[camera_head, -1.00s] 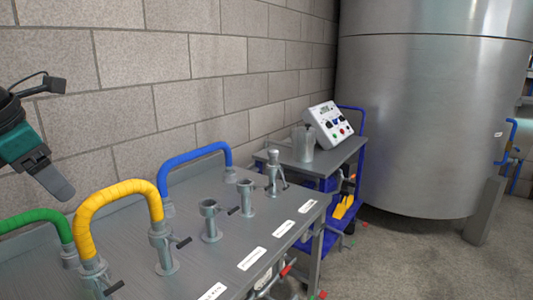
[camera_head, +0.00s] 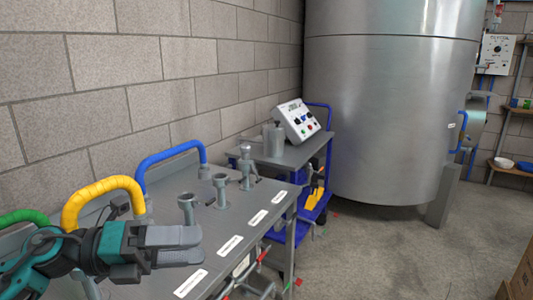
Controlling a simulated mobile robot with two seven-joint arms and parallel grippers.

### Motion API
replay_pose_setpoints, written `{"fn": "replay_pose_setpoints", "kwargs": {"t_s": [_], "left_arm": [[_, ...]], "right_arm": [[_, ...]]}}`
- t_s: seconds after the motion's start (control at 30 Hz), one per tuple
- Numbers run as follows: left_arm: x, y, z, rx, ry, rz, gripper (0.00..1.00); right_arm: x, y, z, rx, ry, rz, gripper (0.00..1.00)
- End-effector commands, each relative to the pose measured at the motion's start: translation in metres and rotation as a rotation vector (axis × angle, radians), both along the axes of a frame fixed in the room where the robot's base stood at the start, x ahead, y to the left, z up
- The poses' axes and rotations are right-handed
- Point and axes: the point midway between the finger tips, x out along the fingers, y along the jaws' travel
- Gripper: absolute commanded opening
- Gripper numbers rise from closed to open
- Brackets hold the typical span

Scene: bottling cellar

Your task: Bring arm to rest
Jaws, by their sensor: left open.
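My left gripper (camera_head: 182,247) is in the lower left of the head view, above the near part of the grey bench (camera_head: 262,190). Its grey fingers point right, stand apart and hold nothing. Behind it are a yellow hose (camera_head: 100,187), a blue hose (camera_head: 168,157) and a green hose (camera_head: 25,217), each bent in an arch on the bench. The gripper and wrist hide the lower parts of the green and yellow hoses. My right gripper is not in view.
Several metal pipe stubs (camera_head: 220,190) stand upright on the bench, with white labels in front. A blue cart (camera_head: 318,205) with a control box (camera_head: 297,121) stands beyond. A large steel tank (camera_head: 390,120) fills the back. Clear floor (camera_head: 400,250) lies at right.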

Motion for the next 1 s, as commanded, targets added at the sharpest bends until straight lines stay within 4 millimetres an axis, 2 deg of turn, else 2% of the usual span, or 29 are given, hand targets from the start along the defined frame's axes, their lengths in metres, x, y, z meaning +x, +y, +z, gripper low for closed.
{"fn": "replay_pose_setpoints", "kwargs": {"t_s": [0.07, 0.17, 0.27, 0.37, 0.4, 0.5, 0.63, 0.7, 0.8, 1.0], "left_arm": [[0.003, -0.010, -0.008, -0.242, 0.160, 0.089, 0.69], [0.013, -0.004, -0.027, -0.517, 0.384, 0.246, 0.69], [0.021, 0.011, -0.066, -0.758, 0.638, 0.441, 0.69], [0.015, 0.030, -0.126, -0.959, 0.918, 0.663, 0.69], [0.007, 0.037, -0.154, -1.028, 1.036, 0.757, 0.69], [-0.024, 0.047, -0.221, -1.155, 1.304, 0.975, 0.69], [-0.071, 0.048, -0.283, -1.241, 1.570, 1.185, 0.69], [-0.092, 0.046, -0.304, -1.265, 1.671, 1.263, 0.69], [-0.113, 0.044, -0.323, -1.282, 1.762, 1.333, 0.69], [-0.123, 0.042, -0.331, -1.288, 1.806, 1.367, 0.69]], "right_arm": [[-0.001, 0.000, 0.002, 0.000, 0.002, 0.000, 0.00], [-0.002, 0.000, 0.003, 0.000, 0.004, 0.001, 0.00], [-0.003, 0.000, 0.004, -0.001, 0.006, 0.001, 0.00], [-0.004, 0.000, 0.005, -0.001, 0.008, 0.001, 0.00], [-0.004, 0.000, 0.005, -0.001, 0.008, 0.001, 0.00], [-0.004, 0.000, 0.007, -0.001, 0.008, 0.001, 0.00], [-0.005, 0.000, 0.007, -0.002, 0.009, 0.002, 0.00], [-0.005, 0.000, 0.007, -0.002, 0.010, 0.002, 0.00], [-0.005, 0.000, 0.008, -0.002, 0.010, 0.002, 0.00], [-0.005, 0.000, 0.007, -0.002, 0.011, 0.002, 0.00]]}}
